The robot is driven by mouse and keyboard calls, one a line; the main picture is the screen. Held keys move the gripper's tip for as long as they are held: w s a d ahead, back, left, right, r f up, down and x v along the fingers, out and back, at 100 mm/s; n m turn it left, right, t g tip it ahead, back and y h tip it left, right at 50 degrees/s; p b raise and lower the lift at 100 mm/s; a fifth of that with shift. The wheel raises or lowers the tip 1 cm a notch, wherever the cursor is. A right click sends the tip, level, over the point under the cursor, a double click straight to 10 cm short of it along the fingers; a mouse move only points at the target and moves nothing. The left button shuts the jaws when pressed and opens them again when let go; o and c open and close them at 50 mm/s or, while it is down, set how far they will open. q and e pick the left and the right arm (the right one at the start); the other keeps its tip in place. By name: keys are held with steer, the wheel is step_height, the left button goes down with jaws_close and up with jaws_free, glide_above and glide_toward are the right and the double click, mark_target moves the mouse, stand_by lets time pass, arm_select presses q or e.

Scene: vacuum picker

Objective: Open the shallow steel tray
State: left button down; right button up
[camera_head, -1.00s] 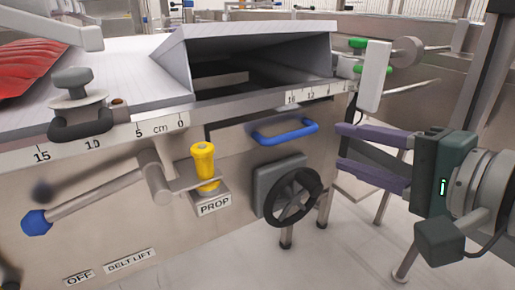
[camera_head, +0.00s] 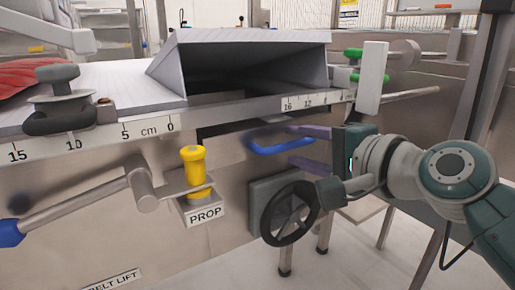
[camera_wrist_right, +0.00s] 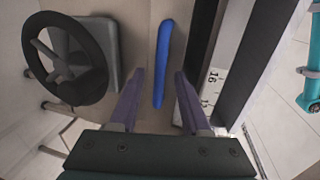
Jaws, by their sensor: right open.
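A blue bar handle (camera_head: 272,149) is on the steel front of the machine, below the ruler edge; I take it as the tray's handle. A dark slot (camera_head: 225,127) shows above it, and the tray's body is hidden inside. My right gripper (camera_head: 292,146) is open at the handle, one purple finger above it and one below. In the right wrist view the blue handle (camera_wrist_right: 164,62) stands between the two open fingers of the gripper (camera_wrist_right: 159,76), with a gap on each side. My left gripper is out of view.
A black handwheel (camera_head: 290,213) is just below the right gripper. A yellow knob (camera_head: 194,172) above a PROP label and a steel lever (camera_head: 90,193) with a blue end are to the left. An open steel chute (camera_head: 255,65) sits above.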

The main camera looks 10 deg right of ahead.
steer(key=shift+c, duration=0.3)
jaws_close()
stand_by(1.1)
